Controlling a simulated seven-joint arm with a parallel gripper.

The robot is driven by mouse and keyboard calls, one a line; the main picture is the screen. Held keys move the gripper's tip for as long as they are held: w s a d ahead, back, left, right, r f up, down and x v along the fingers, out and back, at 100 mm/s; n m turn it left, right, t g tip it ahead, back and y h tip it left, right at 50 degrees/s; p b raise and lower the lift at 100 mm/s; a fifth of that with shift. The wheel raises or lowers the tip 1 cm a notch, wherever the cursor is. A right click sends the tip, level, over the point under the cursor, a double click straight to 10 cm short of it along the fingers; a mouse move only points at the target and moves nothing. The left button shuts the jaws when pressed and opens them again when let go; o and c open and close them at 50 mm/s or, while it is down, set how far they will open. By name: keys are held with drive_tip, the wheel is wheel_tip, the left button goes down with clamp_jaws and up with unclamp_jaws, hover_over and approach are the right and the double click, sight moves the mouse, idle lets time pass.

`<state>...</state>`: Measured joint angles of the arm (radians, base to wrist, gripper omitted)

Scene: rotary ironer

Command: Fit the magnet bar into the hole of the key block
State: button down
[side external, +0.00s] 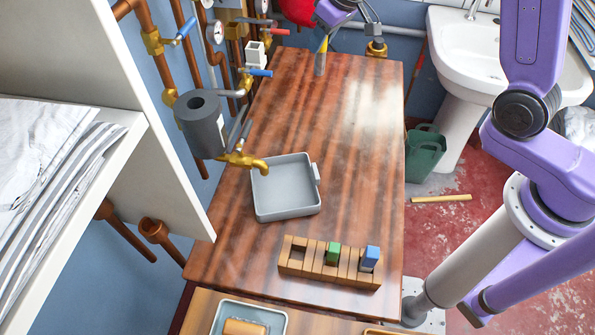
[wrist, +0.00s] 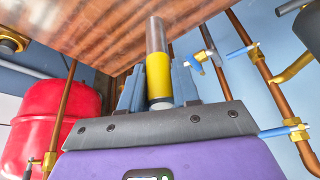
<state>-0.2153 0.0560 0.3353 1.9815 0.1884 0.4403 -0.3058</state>
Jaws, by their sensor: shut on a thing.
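My gripper (wrist: 158,82) is shut on a bar with a yellow sleeve and a grey metal end, which I take for the magnet bar (wrist: 156,36). In the side external view the bar (side external: 320,62) hangs tilted near the far end of the wooden table; my gripper there is mostly cut off by the top edge. A wooden rack (side external: 289,266) at the table's near end has an open slot at its left. It holds a green block (side external: 333,253) and a blue block (side external: 371,257). I cannot tell which piece is the key block, and no hole in either block is clear.
A grey tray (side external: 285,212) sits mid-table, empty. A dark grey cylinder (side external: 203,125), brass taps (side external: 245,161) and copper pipes line the table's left side. The far half of the table (side external: 300,110) is clear. A red tank (wrist: 55,122) shows in the wrist view.

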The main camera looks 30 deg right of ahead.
drive_tip(key=s+d+f+m, duration=0.1)
drive_tip(key=s+d+f, duration=0.2)
drive_tip(key=s, duration=0.2)
drive_tip(key=s+a+f+n+g+y, duration=0.15)
drive_tip(key=s+a+n, duration=0.35)
drive_tip(key=s+a, duration=0.8)
drive_tip(key=s+a+f+n+y, duration=0.1)
drive_tip(key=s+a+f+n, duration=0.25)
drive_tip(key=s+a, duration=1.05)
drive_tip(key=shift+n, duration=0.45)
drive_tip(key=shift+d+f+x, duration=0.1)
drive_tip(key=shift+d+x, duration=0.15)
drive_tip(key=shift+x, duration=1.4)
drive_tip(key=shift+d+f+x, duration=0.1)
drive_tip(key=shift+d+x, duration=0.15)
drive_tip(key=shift+x, duration=1.4)
drive_tip(key=shift+d+f+x, duration=0.1)
drive_tip(key=shift+d+x, duration=0.2)
drive_tip(key=shift+x, duration=1.4)
drive_tip(key=shift+w, duration=0.1)
drive_tip(key=c, duration=0.8)
unclamp_jaws()
drive_tip(key=shift+f, duration=0.1)
